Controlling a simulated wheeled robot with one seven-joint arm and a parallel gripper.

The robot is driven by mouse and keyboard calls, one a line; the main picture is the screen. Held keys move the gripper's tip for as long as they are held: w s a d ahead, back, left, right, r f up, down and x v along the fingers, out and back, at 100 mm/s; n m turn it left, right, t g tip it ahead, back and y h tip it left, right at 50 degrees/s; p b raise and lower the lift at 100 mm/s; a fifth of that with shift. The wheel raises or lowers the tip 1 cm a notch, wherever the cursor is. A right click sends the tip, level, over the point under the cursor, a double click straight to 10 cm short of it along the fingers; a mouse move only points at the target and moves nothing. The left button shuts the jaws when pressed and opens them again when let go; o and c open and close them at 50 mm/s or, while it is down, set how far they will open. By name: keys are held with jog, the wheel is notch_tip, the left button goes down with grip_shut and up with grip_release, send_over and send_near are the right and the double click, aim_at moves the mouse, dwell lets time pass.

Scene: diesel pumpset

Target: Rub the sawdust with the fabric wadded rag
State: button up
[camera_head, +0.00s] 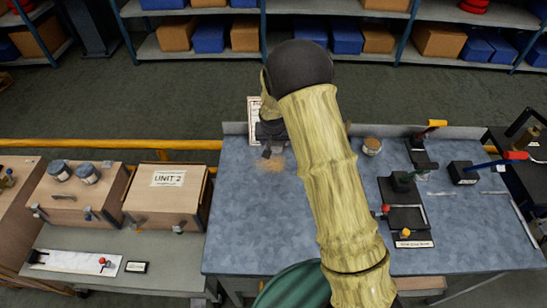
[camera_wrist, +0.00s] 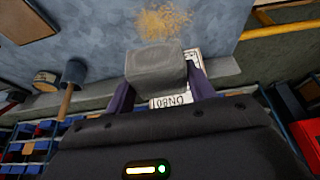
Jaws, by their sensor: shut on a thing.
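The sawdust (camera_head: 277,163) is a loose tan patch on the blue-grey bench top (camera_head: 236,195). It also shows at the top of the wrist view (camera_wrist: 163,22). My gripper (camera_wrist: 160,78) is shut on the fabric wadded rag (camera_wrist: 157,68), a grey block-shaped wad between its two dark purple fingers. In the head view, my gripper (camera_head: 268,140) and the rag (camera_head: 266,153) are beside the sawdust, toward the bench's back edge. I cannot tell whether the rag touches the bench.
A round tin (camera_head: 372,147) stands right of my arm. Fixtures with red and yellow knobs (camera_head: 405,215) fill the bench's right side. A printed sheet (camera_head: 254,108) is behind my gripper. A yellow rail (camera_head: 110,143) and wooden boxes (camera_head: 165,193) lie left. The bench's front left is clear.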

aim_at(279, 148)
jog(key=shift+s+d+f+b, duration=0.15)
jog(key=shift+f+b, duration=0.25)
jog(key=shift+f, duration=0.15)
jog(key=d+f+b, duration=0.1)
jog(key=f+b, duration=0.1)
jog(key=f, duration=0.1)
jog(key=shift+w+d+b, duration=0.2)
jog(key=shift+d+b, duration=0.15)
jog(key=f+b, duration=0.4)
jog(key=shift+s+a+f+b, duration=0.1)
jog(key=shift+a+f+b, duration=0.1)
jog(key=shift+a+b, duration=0.2)
